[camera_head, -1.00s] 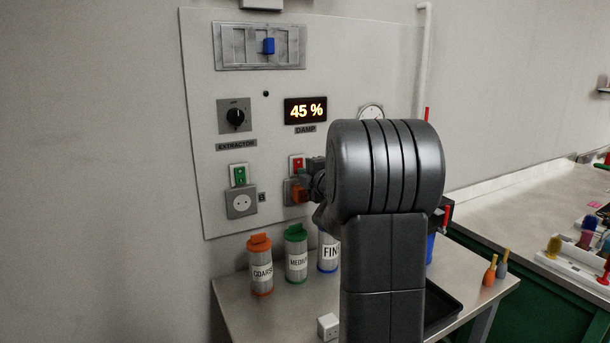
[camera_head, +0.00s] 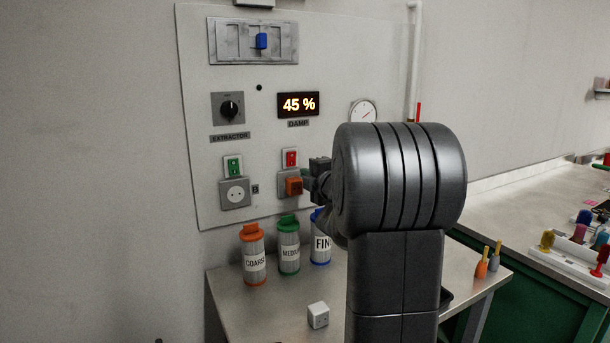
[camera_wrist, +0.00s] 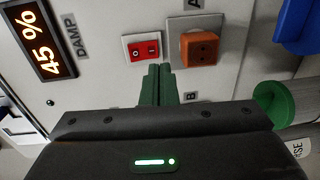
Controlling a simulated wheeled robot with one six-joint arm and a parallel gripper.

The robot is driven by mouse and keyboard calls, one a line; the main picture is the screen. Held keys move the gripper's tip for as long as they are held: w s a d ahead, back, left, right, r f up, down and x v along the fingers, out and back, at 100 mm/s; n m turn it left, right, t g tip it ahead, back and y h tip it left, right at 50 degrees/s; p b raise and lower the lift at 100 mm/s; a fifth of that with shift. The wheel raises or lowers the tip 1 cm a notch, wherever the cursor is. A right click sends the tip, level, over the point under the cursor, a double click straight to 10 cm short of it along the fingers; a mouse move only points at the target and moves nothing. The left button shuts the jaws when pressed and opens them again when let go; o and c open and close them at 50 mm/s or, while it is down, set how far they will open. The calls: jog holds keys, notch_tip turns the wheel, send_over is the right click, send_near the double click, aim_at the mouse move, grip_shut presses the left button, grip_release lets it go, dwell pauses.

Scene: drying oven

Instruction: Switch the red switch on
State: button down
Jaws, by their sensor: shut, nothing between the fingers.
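The red switch (camera_head: 291,158) is a small red rocker in a white frame on the wall panel, above a grey socket with an orange plug (camera_head: 294,186). In the wrist view the red switch (camera_wrist: 144,50) lies just beyond my fingertips, with the orange plug (camera_wrist: 199,48) to its right. My gripper (camera_wrist: 158,70) is shut and empty, its green fingers together and pointing at the switch's lower edge in that picture. I cannot tell whether they touch it. In the head view my gripper (camera_head: 308,178) is partly hidden by my arm, close to the right of the switch and plug.
A green switch (camera_head: 233,166) sits above another socket (camera_head: 235,193) on the left. The damp display (camera_head: 298,105) reads 45 %. The extractor knob (camera_head: 229,108) is left of it. Orange, green and blue-lidded canisters stand below on the table (camera_head: 225,305), with a white cube (camera_head: 318,315).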

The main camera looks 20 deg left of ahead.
jog(key=s+d+f, duration=0.1)
jog(key=s+d, duration=0.4)
jog(key=shift+d+b, duration=0.25)
jog(key=shift+b, duration=0.05)
jog(key=shift+f, duration=0.1)
